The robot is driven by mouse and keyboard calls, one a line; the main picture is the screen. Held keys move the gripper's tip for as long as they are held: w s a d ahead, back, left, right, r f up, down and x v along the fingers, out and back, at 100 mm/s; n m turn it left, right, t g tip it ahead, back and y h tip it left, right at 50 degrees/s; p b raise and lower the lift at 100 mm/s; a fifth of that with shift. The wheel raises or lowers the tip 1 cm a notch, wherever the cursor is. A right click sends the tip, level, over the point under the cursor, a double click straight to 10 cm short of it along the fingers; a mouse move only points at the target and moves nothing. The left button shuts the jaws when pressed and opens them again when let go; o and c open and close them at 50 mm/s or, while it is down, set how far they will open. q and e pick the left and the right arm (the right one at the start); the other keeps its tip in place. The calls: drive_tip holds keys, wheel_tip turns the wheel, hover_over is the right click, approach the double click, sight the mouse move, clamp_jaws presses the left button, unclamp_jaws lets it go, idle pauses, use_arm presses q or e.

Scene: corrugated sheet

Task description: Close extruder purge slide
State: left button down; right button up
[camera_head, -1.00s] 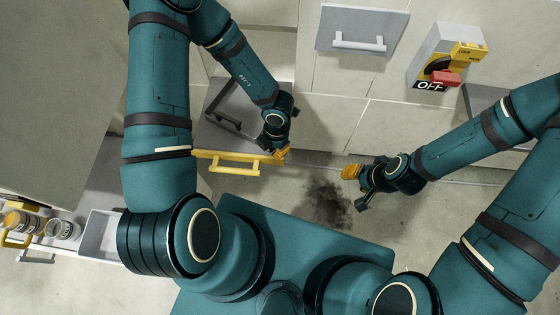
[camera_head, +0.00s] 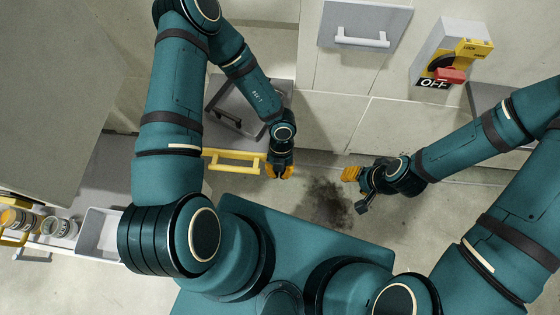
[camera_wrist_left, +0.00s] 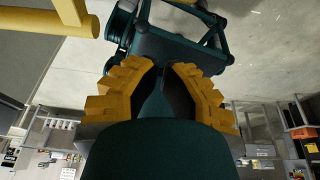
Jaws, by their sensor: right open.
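The purge slide (camera_head: 242,103) looks like a grey drawer standing out from the cabinet front, with a yellow front edge and a yellow bar handle (camera_head: 235,168). My left arm covers part of it. My left gripper (camera_head: 280,173) is just right of the handle, apart from it, with its yellow fingers spread and empty. In the left wrist view the fingers (camera_wrist_left: 163,68) have a gap between their tips, and the yellow handle (camera_wrist_left: 45,23) shows at the upper left, outside them. My right gripper (camera_head: 352,174) is open and empty over the floor, further right.
A closed grey drawer with a white handle (camera_head: 362,39) is in the cabinet wall. A switch box with a red knob (camera_head: 450,76) marked OFF is right of it. A grey tray (camera_head: 100,234) and jars (camera_head: 60,229) stand at lower left. A dark stain (camera_head: 326,203) marks the floor.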

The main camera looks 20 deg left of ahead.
use_arm(q)
drive_tip(key=shift+w+a+f, duration=0.15)
drive_tip(key=shift+w, duration=0.45)
drive_tip(key=shift+w+a+f, duration=0.15)
drive_tip(key=shift+w, duration=0.45)
drive_tip(key=shift+w+a+f, duration=0.15)
drive_tip(key=shift+w, duration=0.45)
use_arm(e)
drive_tip(key=shift+f, duration=0.25)
use_arm(q)
drive_tip(key=shift+w, duration=0.1)
use_arm(e)
drive_tip(key=shift+r, duration=0.1)
